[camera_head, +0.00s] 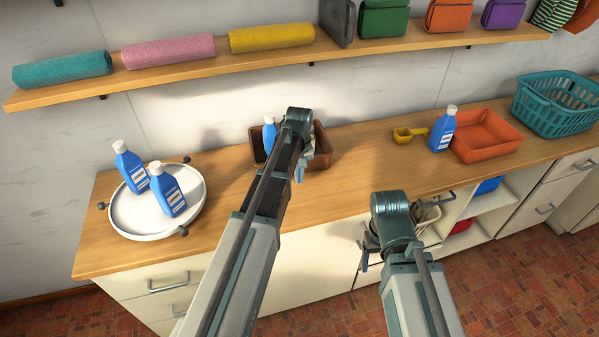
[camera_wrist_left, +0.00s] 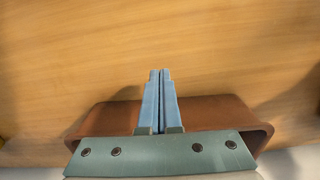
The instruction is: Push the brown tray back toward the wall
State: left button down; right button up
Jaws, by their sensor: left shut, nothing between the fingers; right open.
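The brown tray (camera_head: 325,158) sits on the wooden counter near the wall, with a blue bottle (camera_head: 269,134) in or behind it; my left arm hides its middle. My left gripper (camera_head: 299,175) points down at the tray's front side, shut and empty. In the left wrist view, the closed blue fingers (camera_wrist_left: 160,75) extend past the front edge of the tray (camera_wrist_left: 110,120) over bare counter. I cannot tell whether they touch the tray. My right gripper (camera_head: 364,258) is open and low in front of the counter, away from the tray.
A round white tray (camera_head: 150,218) with two blue bottles stands at the left. At the right are a yellow scoop (camera_head: 408,134), another blue bottle (camera_head: 443,130), an orange tray (camera_head: 485,137) and a teal basket (camera_head: 556,104). A wall shelf (camera_head: 200,69) runs above. The counter between is clear.

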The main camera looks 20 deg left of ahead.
pick_arm(q)
notch_tip(320, 180, up, 9)
jog(key=p, duration=0.7)
jog(key=shift+a+f, duration=0.15)
jog(key=shift+f, duration=0.05)
jog(key=s+d+m, duration=0.5)
jog(key=s+d, duration=0.3)
jog(key=s, duration=0.3)
jog(key=s+d+m+y, duration=0.1)
jog(key=s+d+m, duration=0.4)
jog(key=s+d, duration=0.3)
jog(key=s, duration=0.4)
jog(key=shift+s+d, duration=0.15)
